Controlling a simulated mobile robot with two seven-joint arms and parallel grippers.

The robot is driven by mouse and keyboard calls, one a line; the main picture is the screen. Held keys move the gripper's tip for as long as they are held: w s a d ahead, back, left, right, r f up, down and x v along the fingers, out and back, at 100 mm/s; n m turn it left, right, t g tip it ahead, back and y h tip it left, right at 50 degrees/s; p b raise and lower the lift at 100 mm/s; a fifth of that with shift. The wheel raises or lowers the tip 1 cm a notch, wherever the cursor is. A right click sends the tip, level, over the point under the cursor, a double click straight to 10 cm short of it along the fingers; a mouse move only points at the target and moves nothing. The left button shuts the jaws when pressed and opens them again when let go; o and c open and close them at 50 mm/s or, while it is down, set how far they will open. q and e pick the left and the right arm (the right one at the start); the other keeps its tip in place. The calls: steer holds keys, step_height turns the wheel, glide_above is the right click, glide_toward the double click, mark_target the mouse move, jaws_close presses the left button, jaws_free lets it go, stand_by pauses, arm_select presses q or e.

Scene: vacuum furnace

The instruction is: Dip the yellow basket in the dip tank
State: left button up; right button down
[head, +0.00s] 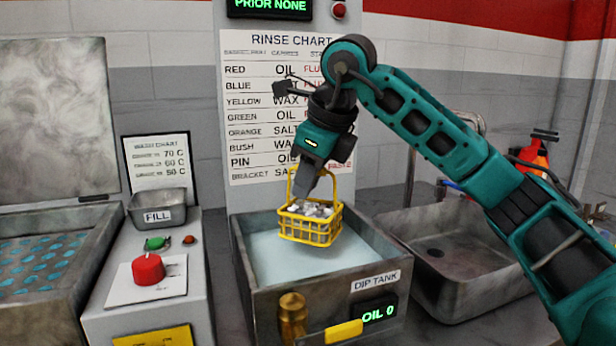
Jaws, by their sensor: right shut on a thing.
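The yellow basket (310,229) is a wire basket with a tall handle, holding several small grey and white parts. My right gripper (304,186) is shut on the top of its handle. The basket hangs upright over the dip tank (377,274), a grey metal tank of pale liquid. I cannot tell whether the basket's bottom touches the liquid. The tank's green display (378,312) reads OIL 0. A brass fitting (292,316) and a yellow handle (344,331) are on the tank's front. My left gripper is not in view.
A sink (465,262) is right of the tank. Left are a console with a red knob (148,268), a FILL tray (157,211) and an open-lidded washer (40,262). A rinse chart (262,110) stands behind; its display (270,5) reads PRIOR NONE.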

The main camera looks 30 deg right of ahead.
mark_target(307, 206)
steer(key=shift+f+b, duration=0.45)
steer(key=shift+f, duration=0.3)
steer(key=shift+f+b, duration=0.65)
steer(key=shift+f, duration=0.65)
steer(key=shift+f+b, duration=2.2)
steer(key=shift+f, duration=0.65)
arm_select(q)
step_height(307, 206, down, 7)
steer(key=b, duration=0.1)
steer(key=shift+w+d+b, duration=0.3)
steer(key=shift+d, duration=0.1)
arm_select(e)
steer(key=shift+f, duration=1.2)
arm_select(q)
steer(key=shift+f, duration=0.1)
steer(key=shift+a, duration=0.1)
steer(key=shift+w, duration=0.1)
